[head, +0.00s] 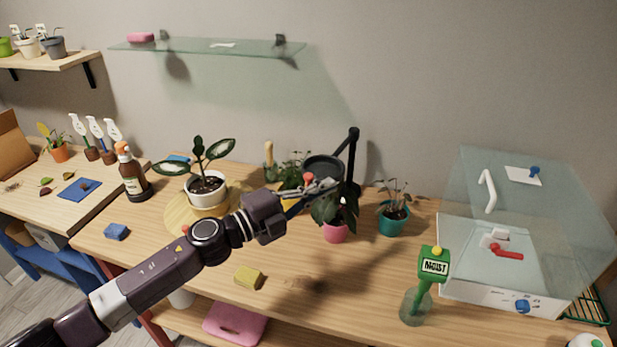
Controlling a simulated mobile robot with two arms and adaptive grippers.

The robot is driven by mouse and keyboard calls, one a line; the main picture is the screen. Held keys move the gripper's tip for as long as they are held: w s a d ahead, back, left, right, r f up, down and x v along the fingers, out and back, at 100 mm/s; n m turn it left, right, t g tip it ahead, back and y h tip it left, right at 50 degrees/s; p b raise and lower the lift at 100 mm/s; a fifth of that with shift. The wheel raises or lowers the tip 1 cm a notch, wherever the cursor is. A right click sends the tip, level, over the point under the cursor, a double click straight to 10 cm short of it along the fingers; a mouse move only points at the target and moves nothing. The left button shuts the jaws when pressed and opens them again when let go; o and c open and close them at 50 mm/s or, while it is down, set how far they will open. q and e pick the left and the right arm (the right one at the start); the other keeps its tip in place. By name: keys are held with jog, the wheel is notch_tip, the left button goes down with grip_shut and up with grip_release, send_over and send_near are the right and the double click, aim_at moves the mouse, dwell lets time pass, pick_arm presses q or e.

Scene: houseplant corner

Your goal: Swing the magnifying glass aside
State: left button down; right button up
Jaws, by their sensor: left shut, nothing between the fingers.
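The magnifying glass (323,163) appears as a dark round head beside a black upright arm (352,150) at the back middle of the table. It stands above a plant in a pink pot (335,233). My left gripper (328,186) reaches in from the left and is shut, with nothing between its fingers. Its tips overlap the lower edge of the round head in the picture; I cannot tell whether they touch it. The gripper hides part of the plants behind. My right gripper is not in view.
A white potted plant (207,192) and a brown bottle (132,172) stand left. A teal pot (392,220), a green moisture meter (432,268) in a glass, and a clear case (525,220) stand right. A glass shelf (215,47) hangs above. The table's front middle is fairly clear.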

pick_arm(q)
jog(key=a, duration=0.1)
jog(key=w+a, duration=0.2)
jog(key=shift+a+f, duration=0.3)
jog(key=shift+f, duration=0.1)
